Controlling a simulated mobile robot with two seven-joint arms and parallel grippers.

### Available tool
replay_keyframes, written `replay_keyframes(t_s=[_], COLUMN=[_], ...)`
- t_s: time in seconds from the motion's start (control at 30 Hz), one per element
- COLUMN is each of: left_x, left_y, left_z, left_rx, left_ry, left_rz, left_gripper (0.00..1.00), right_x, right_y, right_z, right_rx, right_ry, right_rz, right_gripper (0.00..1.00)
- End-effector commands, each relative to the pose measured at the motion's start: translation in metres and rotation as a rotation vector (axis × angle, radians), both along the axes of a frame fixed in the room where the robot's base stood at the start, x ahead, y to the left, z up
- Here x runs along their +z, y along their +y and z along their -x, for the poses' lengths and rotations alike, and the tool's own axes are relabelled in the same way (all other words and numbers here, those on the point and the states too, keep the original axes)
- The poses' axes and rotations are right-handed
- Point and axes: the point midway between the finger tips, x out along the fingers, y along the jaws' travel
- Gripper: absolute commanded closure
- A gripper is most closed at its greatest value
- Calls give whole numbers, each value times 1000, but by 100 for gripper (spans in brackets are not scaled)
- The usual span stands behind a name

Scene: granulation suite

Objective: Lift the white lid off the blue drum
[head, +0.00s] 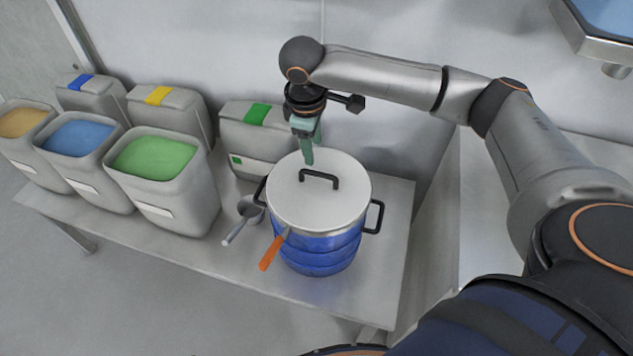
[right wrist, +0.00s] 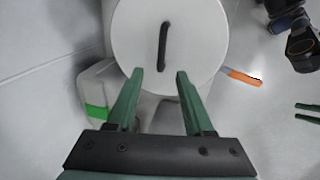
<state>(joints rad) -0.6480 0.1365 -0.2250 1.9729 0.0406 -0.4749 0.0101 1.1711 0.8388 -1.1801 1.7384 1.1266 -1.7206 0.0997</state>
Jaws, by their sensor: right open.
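The white lid (head: 340,207) covers the top of the blue drum (head: 318,256). It has a black bar handle (head: 320,179) on top and black loops at its sides. The lid and its handle (right wrist: 163,46) also show in the right wrist view. My right gripper (head: 308,160) is open and empty, pointing down above the lid's back-left rim, behind the handle. In the right wrist view its green fingers (right wrist: 160,74) stand apart, short of the handle. My left gripper (right wrist: 306,112) shows only as two separated green fingertips at that view's right edge.
An orange-handled tool (head: 272,252) sticks out at the drum's front left. A metal scoop (head: 246,215) lies left of the drum. Several grey bins stand farther left, the nearest with green powder (head: 155,157). A green-labelled container (head: 250,138) stands behind. The table (head: 385,255) is bare right of the drum.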

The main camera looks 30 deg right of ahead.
Motion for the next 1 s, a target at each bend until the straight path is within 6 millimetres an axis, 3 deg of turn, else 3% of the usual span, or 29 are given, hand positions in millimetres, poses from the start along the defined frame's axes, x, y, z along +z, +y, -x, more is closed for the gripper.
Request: replay_keyframes(t_s=[0.2,0.47,0.7,1.0], left_x=[-9,-10,-17,-10], left_y=[-3,-8,-9,-11], left_z=[2,1,0,-6], left_rx=[-9,-17,-21,-25], left_ry=[8,11,14,-5], left_rz=[3,7,8,12], left_gripper=[50,50,50,50], right_x=[-43,-65,-100,-112], right_y=[-7,-9,-16,-18], right_z=[-4,-7,-8,-10], right_rx=[-1,1,1,2], right_ry=[3,1,1,-1], right_rz=[1,-1,1,-1], right_gripper=[48,48,48,48])
